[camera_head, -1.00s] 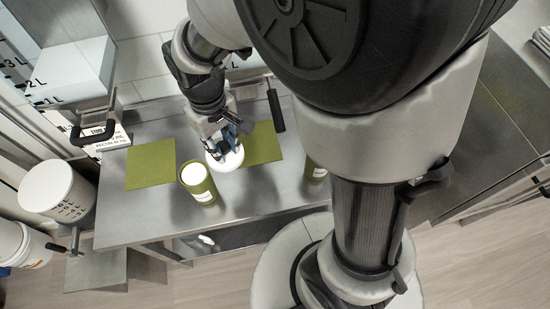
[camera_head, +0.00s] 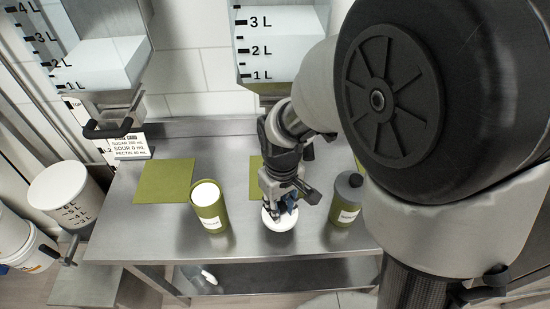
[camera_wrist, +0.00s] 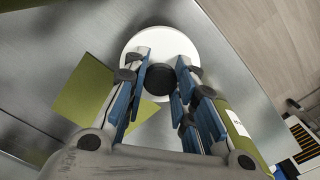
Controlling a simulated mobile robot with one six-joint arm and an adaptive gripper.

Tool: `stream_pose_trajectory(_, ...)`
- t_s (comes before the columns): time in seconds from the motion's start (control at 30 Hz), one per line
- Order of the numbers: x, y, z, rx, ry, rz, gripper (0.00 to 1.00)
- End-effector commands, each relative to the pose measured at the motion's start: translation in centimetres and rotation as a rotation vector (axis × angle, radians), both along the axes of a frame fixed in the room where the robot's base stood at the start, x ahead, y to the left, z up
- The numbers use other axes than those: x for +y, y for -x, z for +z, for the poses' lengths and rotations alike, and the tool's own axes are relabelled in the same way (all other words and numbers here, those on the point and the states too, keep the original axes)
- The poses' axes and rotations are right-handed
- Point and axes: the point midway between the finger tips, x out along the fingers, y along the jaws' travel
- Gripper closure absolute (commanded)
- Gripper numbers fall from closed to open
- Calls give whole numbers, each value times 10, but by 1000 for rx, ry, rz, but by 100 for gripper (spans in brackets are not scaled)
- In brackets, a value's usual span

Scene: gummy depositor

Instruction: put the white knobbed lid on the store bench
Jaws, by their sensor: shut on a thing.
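The white round lid (camera_head: 279,220) has a dark knob, which shows in the wrist view (camera_wrist: 186,66) on the white disc (camera_wrist: 150,38). My gripper (camera_head: 281,208) is shut on the knob, with a blue-padded finger on each side in the wrist view (camera_wrist: 168,75). The lid is over the front part of a steel bench (camera_head: 130,235), between two green canisters. I cannot tell whether it touches the bench top. My gripper hides part of the lid in the head view. I cannot tell whether this is the store bench.
A green canister with a white top (camera_head: 209,208) stands left of the lid, and a grey-topped one (camera_head: 347,198) stands right. Green mats (camera_head: 165,181) lie farther back. Dispensers with level marks (camera_head: 98,62) hang behind. White buckets (camera_head: 62,195) stand at the left.

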Motion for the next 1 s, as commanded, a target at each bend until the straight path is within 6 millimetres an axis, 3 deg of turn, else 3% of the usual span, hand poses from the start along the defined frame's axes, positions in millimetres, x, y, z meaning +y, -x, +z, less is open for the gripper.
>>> stream_pose_trajectory(0.03, 0, 0, -10, 2, 1, 0, 100)
stream_pose_trajectory(0.27, 0, 0, -25, 0, 0, 0, 100)
stream_pose_trajectory(0.5, 0, 0, -60, 1, 0, 0, 100)
stream_pose_trajectory(0.9, 0, 0, -64, -1, 0, 0, 100)
stream_pose_trajectory(0.93, 0, 0, -63, -1, 0, 0, 74)
stream_pose_trajectory(1.0, 0, 0, -63, -1, 0, 0, 69)
